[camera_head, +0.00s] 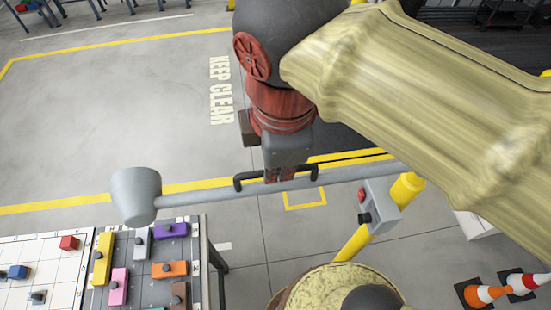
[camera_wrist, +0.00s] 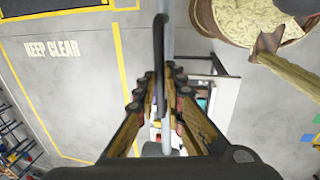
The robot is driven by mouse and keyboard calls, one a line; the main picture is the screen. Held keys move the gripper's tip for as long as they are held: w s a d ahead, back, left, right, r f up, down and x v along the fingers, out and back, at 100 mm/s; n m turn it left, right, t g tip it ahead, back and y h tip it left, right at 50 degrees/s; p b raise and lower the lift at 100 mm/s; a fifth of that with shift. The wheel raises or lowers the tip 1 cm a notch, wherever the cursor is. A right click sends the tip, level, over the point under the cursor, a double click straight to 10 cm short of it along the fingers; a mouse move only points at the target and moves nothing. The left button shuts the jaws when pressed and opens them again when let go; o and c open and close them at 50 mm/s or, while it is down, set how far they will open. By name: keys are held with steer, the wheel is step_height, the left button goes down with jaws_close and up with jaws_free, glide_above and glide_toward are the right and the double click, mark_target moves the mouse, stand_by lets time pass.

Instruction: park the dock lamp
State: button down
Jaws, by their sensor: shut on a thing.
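The dock lamp has a grey cone-shaped head (camera_head: 137,192) at the left end of a long grey arm (camera_head: 205,190). The lamp arm runs right to a yellow post (camera_head: 408,188). A black bar handle (camera_head: 238,183) is fixed along the lamp arm. My gripper (camera_head: 279,174) reaches down from above and is shut on this handle; its fingers are partly hidden in the head view. In the wrist view the handle (camera_wrist: 159,40) passes between the two fingers of my gripper (camera_wrist: 160,90), with the lamp arm beside it.
A grey control box (camera_head: 380,207) with a red button is on the post side. Below the lamp head, a table (camera_head: 205,262) carries several coloured knobbed blocks. Traffic cones (camera_head: 484,293) stand at lower right. The yellow-lined "KEEP CLEAR" floor (camera_head: 120,110) is empty.

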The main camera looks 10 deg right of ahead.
steer(key=shift+s, duration=0.1)
steer(key=c, duration=2.3)
jaws_free()
steer(key=shift+o, duration=1.3)
steer(key=shift+s+d, duration=0.1)
steer(key=shift+s, duration=0.15)
steer(key=shift+o, duration=0.7)
steer(key=shift+w, duration=0.1)
steer(key=shift+r, duration=0.1)
step_height(320, 180, up, 12)
steer(key=s, duration=0.2)
steer(key=shift+s+f, duration=0.15)
steer(key=shift+f, duration=0.05)
